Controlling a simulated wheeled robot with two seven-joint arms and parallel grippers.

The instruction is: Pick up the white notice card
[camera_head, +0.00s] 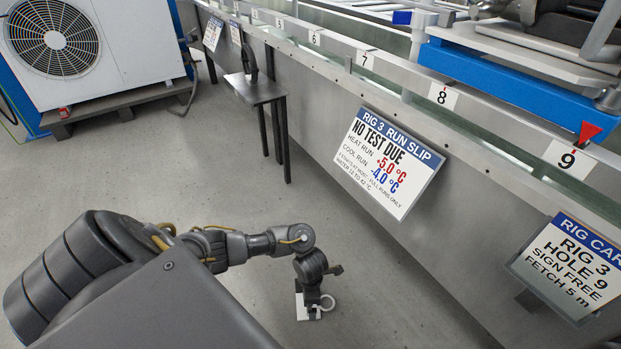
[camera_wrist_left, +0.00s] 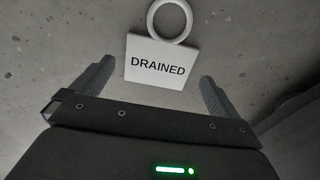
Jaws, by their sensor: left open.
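The white notice card (camera_wrist_left: 155,73) reads "DRAINED" and has a white ring at its top edge. In the left wrist view it lies ahead of my left gripper (camera_wrist_left: 156,75), with its lower part between the two open fingers. I see no finger touching it. In the head view the card (camera_head: 302,309) shows low in the middle against the grey floor, partly hidden by my left gripper (camera_head: 312,297). I cannot tell the height gap between them. My right gripper is not in view.
A long metal bench with numbered holes runs along the right. A "RIG 3 RUN SLIP" sign (camera_head: 388,163) and a rig card (camera_head: 570,265) hang on its side. A small dark stand (camera_head: 256,90) stands beside it. A fan unit (camera_head: 95,45) is top left. The floor between is clear.

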